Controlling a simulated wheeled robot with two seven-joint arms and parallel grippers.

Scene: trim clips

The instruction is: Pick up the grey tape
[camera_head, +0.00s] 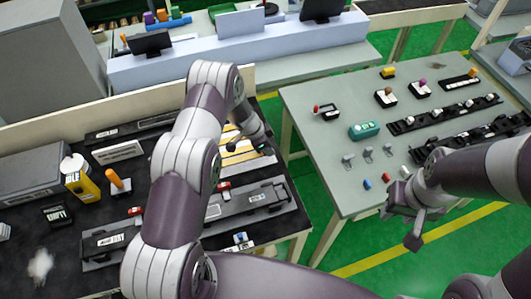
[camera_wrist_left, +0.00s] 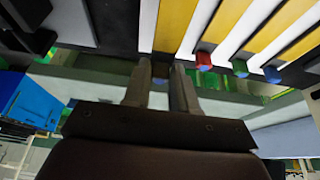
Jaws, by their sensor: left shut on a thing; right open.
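My left gripper (camera_wrist_left: 161,72) is shut at the near ends of a row of long strips. The thing between its fingers is mostly hidden, and I take it for the grey tape. In the head view my left gripper (camera_head: 236,143) is partly hidden at the striped rack (camera_head: 250,160) on the dark table. My right gripper (camera_head: 404,222) is open and empty, off the front edge of the grey-green table.
The dark table (camera_head: 60,255) holds a yellow bottle (camera_head: 82,185), an orange-handled tool (camera_head: 118,183) and dark fixtures (camera_head: 255,205). The grey-green table (camera_head: 320,160) holds a teal box (camera_head: 364,130), small clips and black rails. Green floor separates the tables.

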